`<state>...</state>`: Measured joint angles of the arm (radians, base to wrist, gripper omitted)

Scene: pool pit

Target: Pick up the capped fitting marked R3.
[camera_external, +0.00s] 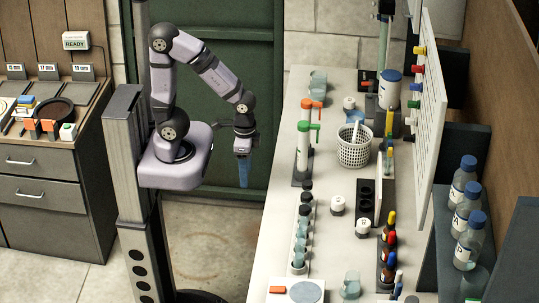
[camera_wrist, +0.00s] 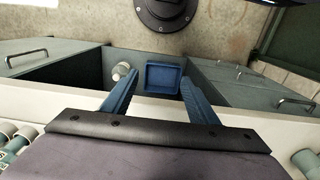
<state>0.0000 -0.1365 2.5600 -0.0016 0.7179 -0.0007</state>
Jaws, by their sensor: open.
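Small white capped fittings stand on the white bench in the external view: one at the back (camera_external: 349,103), one near the middle (camera_external: 337,205), and one to its right (camera_external: 362,228). Their markings are too small to read, so I cannot tell which is R3. My gripper (camera_external: 244,174) hangs pointing down, left of the bench and apart from the fittings. In the wrist view my gripper (camera_wrist: 160,77) has its two blue fingers spread with nothing between them.
A tilted white board (camera_external: 428,120) stands at right. A blue square bin (camera_wrist: 163,79) lies beyond my fingers.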

